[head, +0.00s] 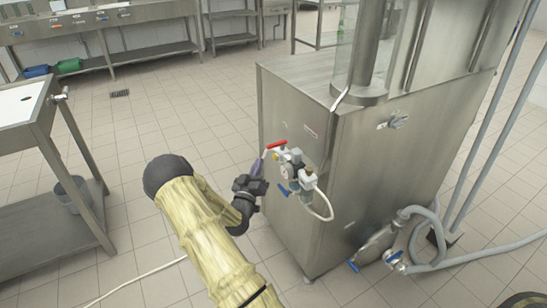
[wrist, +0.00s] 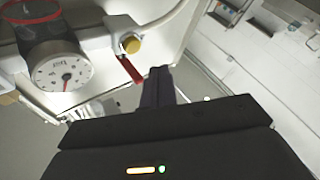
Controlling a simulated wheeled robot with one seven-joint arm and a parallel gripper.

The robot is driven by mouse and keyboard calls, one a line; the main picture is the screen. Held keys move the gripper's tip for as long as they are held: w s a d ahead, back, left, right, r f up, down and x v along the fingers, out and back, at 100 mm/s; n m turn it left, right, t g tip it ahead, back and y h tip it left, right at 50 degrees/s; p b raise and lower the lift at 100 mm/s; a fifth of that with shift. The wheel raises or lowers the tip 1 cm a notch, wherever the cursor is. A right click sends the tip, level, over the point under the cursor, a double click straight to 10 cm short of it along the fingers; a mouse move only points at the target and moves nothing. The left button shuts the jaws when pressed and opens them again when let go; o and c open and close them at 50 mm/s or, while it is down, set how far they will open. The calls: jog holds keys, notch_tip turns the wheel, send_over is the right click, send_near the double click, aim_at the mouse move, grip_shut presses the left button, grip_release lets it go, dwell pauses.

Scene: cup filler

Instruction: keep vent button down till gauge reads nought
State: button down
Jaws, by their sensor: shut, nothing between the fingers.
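The round white gauge (wrist: 61,70) is in the wrist view at left; its red needle points almost straight down the picture, and its figures are too small to read. It also shows in the head view (head: 291,171) on the steel cabinet's side. A yellow round knob (wrist: 131,43), perhaps the vent button, sits on the pipework right of the gauge. A red lever (wrist: 130,70) hangs beside it. My gripper (wrist: 160,72) is shut and empty, its dark purple fingers right of the red lever and visibly apart from the yellow knob. In the head view my gripper (head: 261,163) is just left of the pipework.
The steel cabinet (head: 395,165) stands at right, with a blue-handled valve (head: 288,189) and a white hose (head: 325,209) near the gauge. A steel table (head: 55,180) with a bucket (head: 72,194) stands at left. Tiled floor between them is mostly free; a white cable crosses it.

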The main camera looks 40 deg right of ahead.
aim_at(275, 156)
jog(key=shift+s+d, duration=0.15)
jog(key=shift+d, duration=0.45)
jog(key=shift+s+d, duration=0.15)
jog(key=shift+d, duration=0.45)
jog(key=shift+d, duration=0.1)
dwell(1.0)
jog(key=shift+s+d, duration=0.1)
jog(key=shift+d, duration=0.2)
jog(key=shift+s+d+b, duration=0.15)
jog(key=shift+d+b, duration=0.2)
jog(key=shift+d, duration=0.15)
dwell(2.6)
dwell(1.7)
jog(key=shift+w+a, duration=0.25)
jog(key=shift+a, duration=0.65)
